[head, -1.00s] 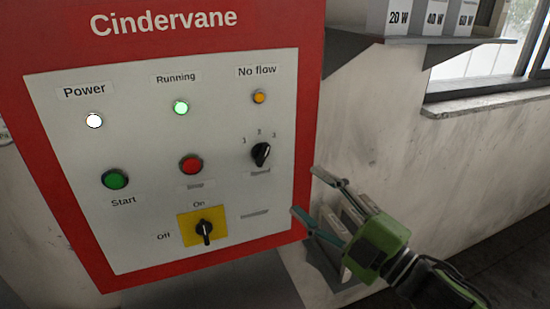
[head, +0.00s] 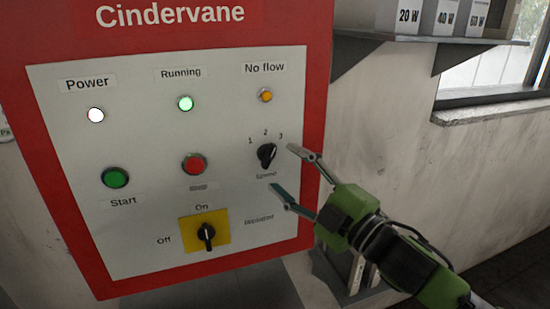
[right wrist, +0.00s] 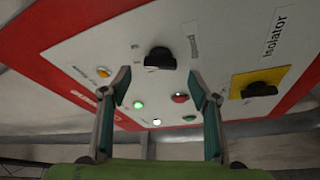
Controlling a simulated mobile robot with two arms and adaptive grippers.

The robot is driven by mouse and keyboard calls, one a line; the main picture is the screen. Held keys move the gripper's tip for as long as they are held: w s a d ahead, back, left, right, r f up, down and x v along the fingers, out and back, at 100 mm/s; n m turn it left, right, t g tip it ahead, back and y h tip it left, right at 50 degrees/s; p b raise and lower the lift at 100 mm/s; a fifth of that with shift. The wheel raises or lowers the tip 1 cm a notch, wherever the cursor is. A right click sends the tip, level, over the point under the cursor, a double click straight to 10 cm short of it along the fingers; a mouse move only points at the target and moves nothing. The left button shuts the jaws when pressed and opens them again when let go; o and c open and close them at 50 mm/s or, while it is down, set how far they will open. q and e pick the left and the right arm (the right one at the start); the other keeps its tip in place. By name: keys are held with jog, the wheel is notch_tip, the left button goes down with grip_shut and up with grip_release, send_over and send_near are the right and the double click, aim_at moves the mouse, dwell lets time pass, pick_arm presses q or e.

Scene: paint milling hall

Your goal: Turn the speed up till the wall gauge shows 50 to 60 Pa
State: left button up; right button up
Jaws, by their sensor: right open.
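The black speed knob (head: 267,155), marked 1, 2 and 3, is on the right of the red-edged Cindervane panel (head: 314,120). Its pale mark seems to lean up and right, but I cannot tell the exact setting. My right gripper (head: 282,168) is open and empty, just right of the knob, fingers toward the panel and apart from the knob. In the right wrist view the knob (right wrist: 158,58) shows beyond the gap between the open fingers (right wrist: 160,86). The wall gauge and my left gripper are not in view.
The Power lamp (head: 96,115) and Running lamp (head: 186,104) are lit; the No flow lamp (head: 266,95) looks dull amber. The red button (head: 193,164) and yellow-backed isolator (head: 206,236), at On, are close by. A shelf (head: 400,37) with boxes juts out upper right.

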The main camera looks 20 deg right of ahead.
aim_at(271, 159)
jog(key=p+x, duration=0.1)
jog(key=x, duration=0.2)
jog(key=shift+w+a+r, duration=0.1)
jog(key=shift+w+r, duration=0.1)
jog(key=shift+w, duration=0.05)
jog(key=shift+w+a+f, duration=0.1)
jog(key=shift+w+a, duration=0.1)
jog(key=shift+w, duration=0.25)
jog(key=c, duration=1.1)
